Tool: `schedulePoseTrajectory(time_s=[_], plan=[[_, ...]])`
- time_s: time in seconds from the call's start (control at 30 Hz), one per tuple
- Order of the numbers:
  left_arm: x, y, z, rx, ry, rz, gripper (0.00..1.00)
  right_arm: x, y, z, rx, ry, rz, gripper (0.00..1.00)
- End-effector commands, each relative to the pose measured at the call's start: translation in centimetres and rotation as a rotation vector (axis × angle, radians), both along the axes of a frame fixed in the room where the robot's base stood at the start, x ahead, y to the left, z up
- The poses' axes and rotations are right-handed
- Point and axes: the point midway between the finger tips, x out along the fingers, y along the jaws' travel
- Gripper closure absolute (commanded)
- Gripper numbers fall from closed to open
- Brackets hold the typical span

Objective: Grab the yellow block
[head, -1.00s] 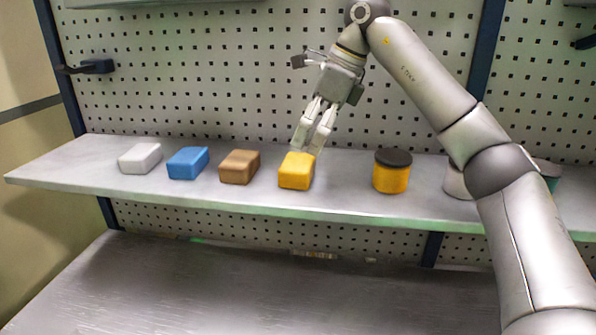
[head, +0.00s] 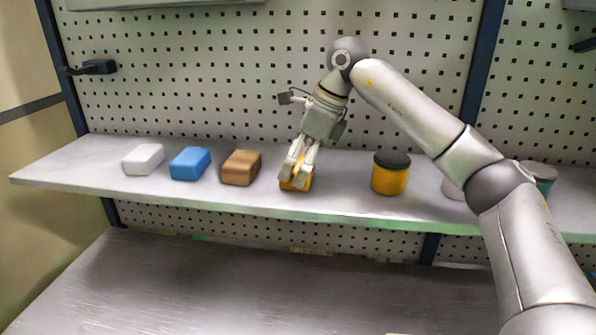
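The yellow block (head: 286,185) sits on the grey shelf, right of the brown block. My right gripper (head: 296,178) comes down over it from above. Its fingers overlap the block and hide much of its top and middle; yellow shows at both sides and below. I cannot tell whether the fingers are pressed against the block or spread around it. My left gripper is not in view.
A white block (head: 143,159), a blue block (head: 190,163) and a brown block (head: 241,168) stand in a row to the left on the shelf (head: 90,180). A yellow can with a black lid (head: 390,174) stands to the right. A perforated panel (head: 220,80) rises behind.

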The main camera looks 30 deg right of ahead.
Motion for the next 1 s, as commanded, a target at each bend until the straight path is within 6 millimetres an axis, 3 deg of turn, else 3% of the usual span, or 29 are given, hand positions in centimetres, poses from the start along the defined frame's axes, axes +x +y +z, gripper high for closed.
schedulePoseTrajectory(time_s=[0.03, 0.2, 0.63, 0.77, 1.0], plan=[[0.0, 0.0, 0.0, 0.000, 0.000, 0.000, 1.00, 0.0, 0.0, 0.0, 0.000, 0.000, 0.000, 0.27], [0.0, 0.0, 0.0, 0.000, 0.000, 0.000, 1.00, 0.0, 0.0, 0.0, 0.000, 0.000, 0.000, 0.49], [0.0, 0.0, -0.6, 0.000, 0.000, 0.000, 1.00, 0.1, 0.1, 1.0, 0.002, -0.004, 0.001, 0.49], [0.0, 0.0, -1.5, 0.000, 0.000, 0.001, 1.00, 0.1, 0.1, 2.9, 0.002, -0.007, 0.002, 0.49], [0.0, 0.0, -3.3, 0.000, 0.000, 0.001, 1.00, -4.3, 1.6, 8.5, 0.000, -0.009, 0.004, 0.49]])
